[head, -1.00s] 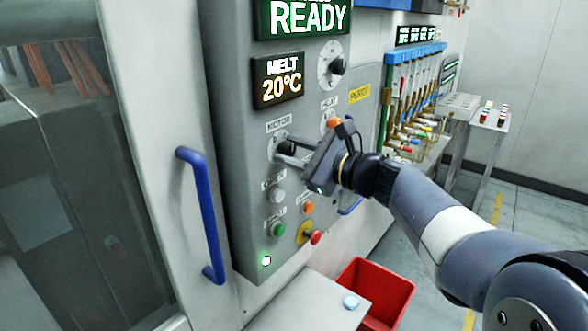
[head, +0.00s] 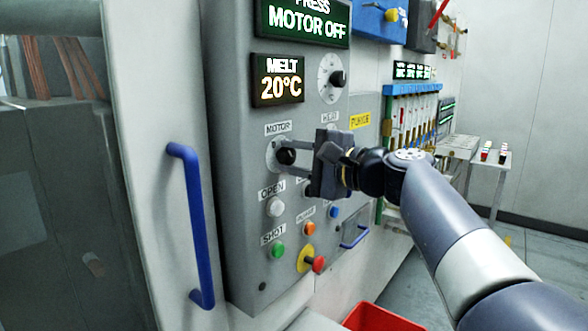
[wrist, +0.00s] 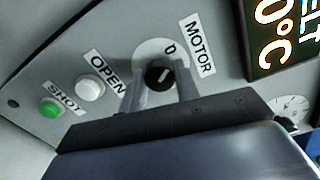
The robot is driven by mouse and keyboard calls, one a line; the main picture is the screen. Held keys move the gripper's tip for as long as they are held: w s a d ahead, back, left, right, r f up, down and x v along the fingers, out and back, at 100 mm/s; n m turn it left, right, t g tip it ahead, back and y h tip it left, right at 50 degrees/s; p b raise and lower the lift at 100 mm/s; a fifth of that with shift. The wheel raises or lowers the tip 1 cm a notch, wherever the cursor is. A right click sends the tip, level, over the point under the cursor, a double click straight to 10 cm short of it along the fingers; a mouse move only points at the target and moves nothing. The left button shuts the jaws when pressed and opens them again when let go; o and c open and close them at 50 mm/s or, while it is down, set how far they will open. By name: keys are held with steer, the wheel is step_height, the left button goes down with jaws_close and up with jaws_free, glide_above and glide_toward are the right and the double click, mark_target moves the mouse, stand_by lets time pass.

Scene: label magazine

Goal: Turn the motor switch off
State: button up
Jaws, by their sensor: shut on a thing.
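The motor switch is a black round knob (head: 286,157) on a pale disc under the MOTOR label (head: 278,128), on the left of the grey control panel. In the wrist view the knob (wrist: 158,75) shows a light pointer line, slanted towards the upper right, with a "0" mark printed on the disc near it. My gripper (head: 287,154) reaches in from the right, with one finger on each side of the knob, shut on it. The upper display (head: 303,18) reads "PRESS MOTOR OFF".
The OPEN button (head: 275,207), SHOT button (head: 278,251) and red-yellow stop button (head: 318,264) sit below the switch. A dial (head: 338,79) and the MELT display (head: 277,80) are above. A blue door handle (head: 190,225) stands out on the left. A red bin (head: 380,318) is below.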

steer(key=shift+f+n, duration=0.1)
steer(key=shift+n, duration=0.2)
steer(key=o, duration=1)
steer(key=shift+c, duration=0.2)
steer(key=b+v, duration=0.1)
steer(key=v, duration=0.9)
steer(key=shift+s+d, duration=0.25)
steer(key=shift+d, duration=0.05)
steer(key=x, duration=1.1)
steer(key=shift+p, duration=0.35)
steer(key=shift+d, duration=0.1)
steer(key=shift+s, duration=0.1)
